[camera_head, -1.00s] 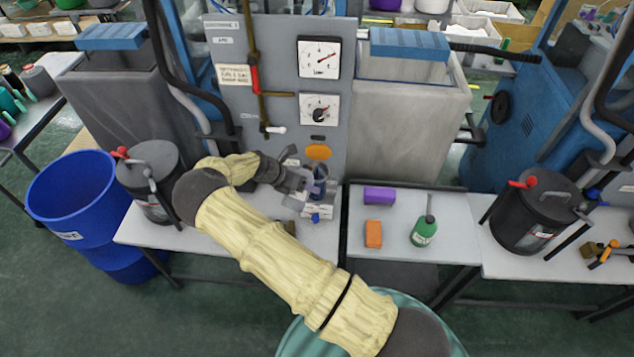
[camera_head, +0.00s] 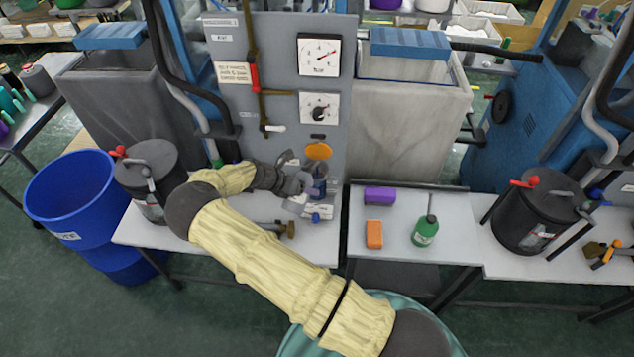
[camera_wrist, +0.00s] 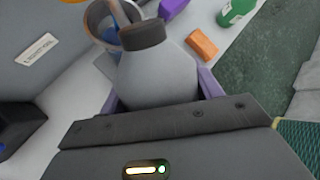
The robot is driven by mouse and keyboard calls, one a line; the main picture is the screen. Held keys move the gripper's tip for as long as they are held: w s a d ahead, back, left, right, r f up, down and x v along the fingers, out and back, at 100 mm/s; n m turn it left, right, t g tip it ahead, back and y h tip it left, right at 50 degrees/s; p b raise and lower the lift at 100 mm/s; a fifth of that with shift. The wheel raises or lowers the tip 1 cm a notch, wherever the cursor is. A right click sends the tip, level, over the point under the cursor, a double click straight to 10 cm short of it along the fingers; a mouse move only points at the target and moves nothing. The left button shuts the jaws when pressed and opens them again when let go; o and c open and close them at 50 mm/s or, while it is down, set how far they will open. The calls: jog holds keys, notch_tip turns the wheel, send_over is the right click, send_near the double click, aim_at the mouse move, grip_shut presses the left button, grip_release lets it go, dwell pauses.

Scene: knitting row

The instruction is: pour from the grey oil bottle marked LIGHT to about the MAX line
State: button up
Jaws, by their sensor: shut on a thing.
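The grey bottle (camera_wrist: 160,78) with a dark neck (camera_wrist: 144,35) is between the fingers of my gripper (camera_wrist: 158,92), which is shut on it. Its neck points toward a clear cup (camera_wrist: 98,22) and overlaps the cup's near side in the wrist view. I cannot tell whether the neck is over the rim or whether oil runs. The cup (camera_head: 319,181) also shows in the head view, against the grey panel, with my gripper (camera_head: 300,183) just left of it. Something blue shows inside the cup. The LIGHT mark, MAX line and oil level are not readable.
A black drum (camera_head: 152,178) stands left of my arm. Gauges (camera_head: 319,57) and pipes are on the panel (camera_head: 275,95) behind.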

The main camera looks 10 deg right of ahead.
jog(key=shift+f+t+b, duration=0.3)
jog(key=shift+f+b, duration=0.1)
jog(key=shift+b, duration=0.05)
jog(key=shift+f, duration=0.1)
jog(key=shift+f+h+b, duration=0.45)
jog(key=shift+h+b, duration=0.15)
jog(key=shift+b, duration=0.15)
jog(key=shift+t, duration=0.3)
jog(key=shift+w+d+f+m+t+h+b, duration=0.1)
jog(key=shift+f+m+t+h+b, duration=0.3)
jog(key=shift+b, duration=0.35)
jog(key=shift+w+f, duration=0.1)
jog(key=shift+w, duration=0.05)
